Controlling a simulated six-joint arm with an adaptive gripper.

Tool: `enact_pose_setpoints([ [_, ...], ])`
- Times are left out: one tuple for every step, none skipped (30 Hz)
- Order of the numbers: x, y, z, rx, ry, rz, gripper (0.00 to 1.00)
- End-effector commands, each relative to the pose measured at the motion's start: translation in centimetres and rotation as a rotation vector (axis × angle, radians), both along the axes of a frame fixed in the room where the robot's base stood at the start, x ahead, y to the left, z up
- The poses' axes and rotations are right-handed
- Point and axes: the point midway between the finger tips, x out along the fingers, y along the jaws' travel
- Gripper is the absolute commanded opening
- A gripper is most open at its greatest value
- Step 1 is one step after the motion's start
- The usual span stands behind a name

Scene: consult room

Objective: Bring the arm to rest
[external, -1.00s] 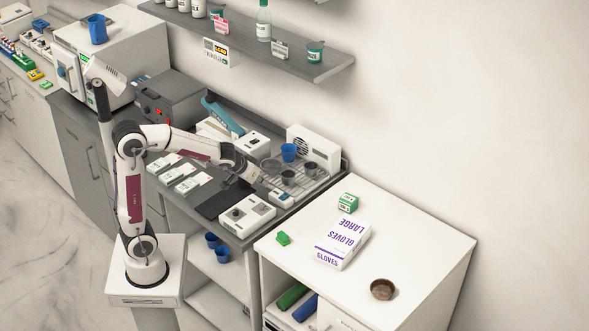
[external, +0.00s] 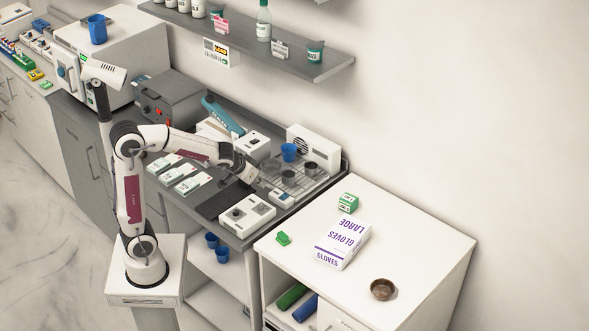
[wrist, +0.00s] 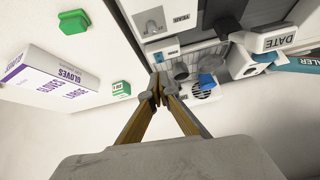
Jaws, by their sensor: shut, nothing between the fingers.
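My gripper (external: 250,176) hangs over the grey counter, between the drying rack and the white device at the counter's front. In the wrist view my gripper (wrist: 161,90) has its two fingers together at the tips, with nothing held. The arm reaches out to the right from its white pedestal, with its elbow raised. From the external view I cannot tell the exact height of the fingertips above the counter.
A wire rack (external: 322,178) with cups stands right of my gripper. A white device (external: 247,215) and a dark mat (external: 212,206) lie nearby. A glove box (external: 342,243), a green box (external: 348,202) and a brown bowl (external: 382,289) stand on the white cabinet. A shelf (external: 315,68) hangs above.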

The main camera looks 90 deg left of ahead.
Motion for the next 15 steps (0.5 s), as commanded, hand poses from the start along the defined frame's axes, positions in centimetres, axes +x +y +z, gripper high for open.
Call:
enact_pose_setpoints([
  [-0.3, -0.1, -0.2, 0.003, 0.02, -0.01, 0.0],
  [-0.6, -0.1, -0.5, 0.002, 0.036, -0.017, 0.0],
  [-1.1, -0.3, -0.8, 0.002, 0.059, -0.028, 0.0],
  [-1.4, -0.4, -1.2, 0.001, 0.078, -0.036, 0.0],
  [-1.9, -0.6, -1.5, -0.003, 0.097, -0.042, 0.0],
  [-2.5, -0.9, -1.9, -0.006, 0.122, -0.053, 0.0],
  [-3.0, -1.1, -2.0, -0.008, 0.139, -0.061, 0.0],
  [-3.5, -1.4, -2.2, -0.012, 0.156, -0.07, 0.0],
  [-4.2, -1.8, -2.4, -0.018, 0.178, -0.084, 0.0],
  [-4.7, -2.3, -2.4, -0.022, 0.192, -0.096, 0.0],
  [-5.2, -2.7, -2.4, -0.026, 0.205, -0.108, 0.0],
  [-5.9, -3.5, -2.4, -0.031, 0.223, -0.129, 0.0],
  [-6.4, -4.1, -2.4, -0.036, 0.236, -0.142, 0.0],
  [-6.9, -4.7, -2.3, -0.04, 0.246, -0.157, 0.0],
  [-7.5, -5.5, -2.2, -0.047, 0.258, -0.178, 0.0],
])
